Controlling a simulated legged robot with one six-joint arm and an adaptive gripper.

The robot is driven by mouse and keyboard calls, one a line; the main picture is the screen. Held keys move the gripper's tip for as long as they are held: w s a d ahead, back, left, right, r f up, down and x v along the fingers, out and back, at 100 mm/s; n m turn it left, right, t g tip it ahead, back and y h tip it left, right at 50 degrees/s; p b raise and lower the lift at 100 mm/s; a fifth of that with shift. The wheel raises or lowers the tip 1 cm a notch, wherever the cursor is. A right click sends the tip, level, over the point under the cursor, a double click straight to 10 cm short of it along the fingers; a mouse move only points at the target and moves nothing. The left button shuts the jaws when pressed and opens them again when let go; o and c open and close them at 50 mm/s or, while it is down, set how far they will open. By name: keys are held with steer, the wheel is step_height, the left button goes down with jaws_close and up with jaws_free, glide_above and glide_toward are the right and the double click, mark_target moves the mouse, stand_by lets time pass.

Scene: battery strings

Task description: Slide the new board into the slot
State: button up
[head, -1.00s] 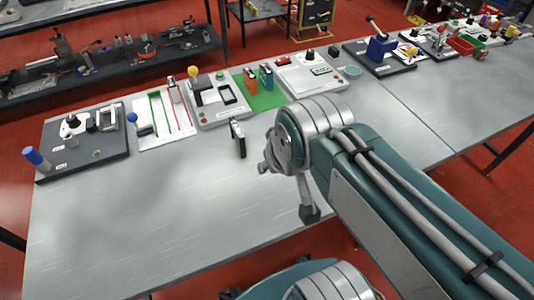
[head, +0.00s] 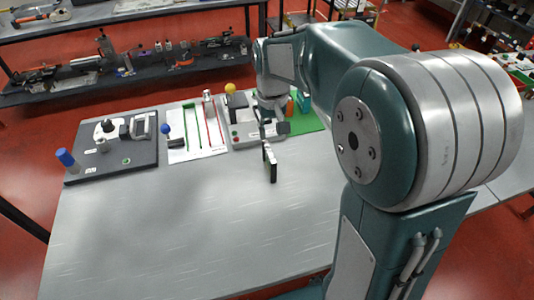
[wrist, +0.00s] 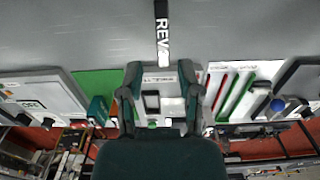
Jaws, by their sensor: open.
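My gripper (head: 272,128) is open and empty above this panel, apart from the board. In the wrist view my gripper's two fingers (wrist: 159,112) are spread wide. My arm hides part of the panel.
A green mat (head: 313,124) with an orange piece and a teal piece lies right of the panel. A white sheet with red and green slots (head: 197,146) and a dark fixture plate (head: 130,160) stand left. The front of the table (head: 180,230) is clear.

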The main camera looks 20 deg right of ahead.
mark_target(271, 152)
step_height(271, 152, down, 6)
steer(key=shift+w+r, duration=0.1)
steer(key=f, duration=0.5)
steer(key=shift+w+a+f, duration=0.1)
steer(key=shift+w+a, duration=0.1)
jaws_close()
